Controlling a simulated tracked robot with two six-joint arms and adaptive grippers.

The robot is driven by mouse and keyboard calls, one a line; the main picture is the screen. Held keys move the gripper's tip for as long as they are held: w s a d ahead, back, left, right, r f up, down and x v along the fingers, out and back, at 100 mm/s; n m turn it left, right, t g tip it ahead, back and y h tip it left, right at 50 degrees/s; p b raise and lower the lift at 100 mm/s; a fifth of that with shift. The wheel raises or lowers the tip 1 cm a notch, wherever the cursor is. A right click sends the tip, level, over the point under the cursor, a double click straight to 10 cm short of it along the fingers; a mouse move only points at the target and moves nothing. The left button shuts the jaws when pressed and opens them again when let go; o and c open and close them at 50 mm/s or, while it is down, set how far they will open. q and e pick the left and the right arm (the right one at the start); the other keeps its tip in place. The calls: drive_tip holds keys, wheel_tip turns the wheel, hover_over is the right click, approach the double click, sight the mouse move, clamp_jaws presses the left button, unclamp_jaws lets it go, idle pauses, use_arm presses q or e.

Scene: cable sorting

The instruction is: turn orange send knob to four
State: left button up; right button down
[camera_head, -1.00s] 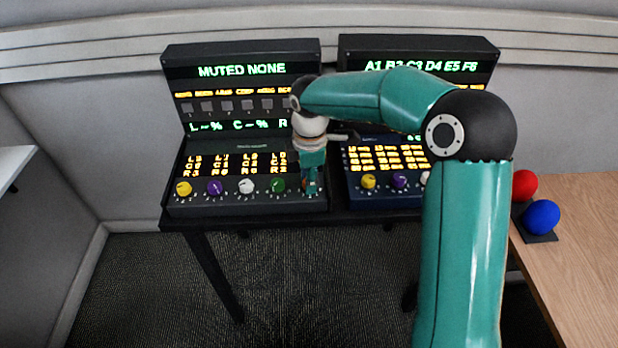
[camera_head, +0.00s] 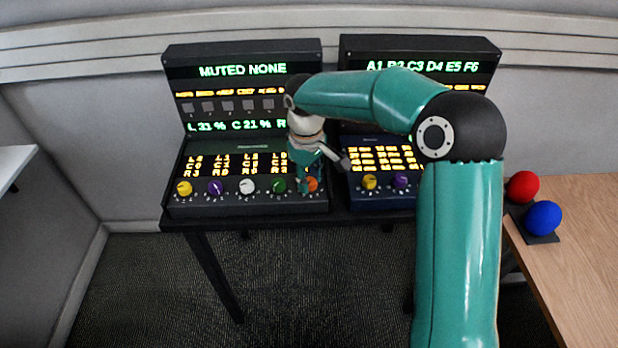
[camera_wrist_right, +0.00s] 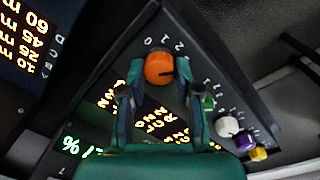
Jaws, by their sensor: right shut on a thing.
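The orange knob (camera_head: 312,184) is at the right end of the knob row on the left console (camera_head: 250,207). In the right wrist view the orange knob (camera_wrist_right: 158,68) sits between my right gripper's fingers, with a dark pointer mark toward the picture's right and small scale numbers around it. My right gripper (camera_head: 304,186) is shut on the orange knob and partly hides it in the head view; its fingers also show in the right wrist view (camera_wrist_right: 160,82). The left console's upper display (camera_head: 230,127) reads L 21 %, C 21 %; its right end is hidden. My left gripper is not in view.
Green (camera_head: 279,185), white (camera_head: 247,186), purple (camera_head: 216,187) and yellow (camera_head: 184,188) knobs share the row. A second console (camera_head: 420,52) stands to the right, partly behind my right arm. Red (camera_head: 523,186) and blue (camera_head: 543,217) balls are on the wooden table (camera_head: 580,245).

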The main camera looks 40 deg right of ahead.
drive_tip(key=m, duration=0.4)
drive_tip(key=shift+w+m, duration=0.15)
drive_tip(key=shift+m, duration=0.15)
drive_tip(key=shift+d+r+m, duration=0.1)
drive_tip(key=shift+m, duration=1.5)
drive_tip(key=c, duration=0.8)
unclamp_jaws()
wheel_tip(320, 180, up, 12)
drive_tip(key=shift+a, duration=0.3)
drive_tip(key=shift+w, duration=0.1)
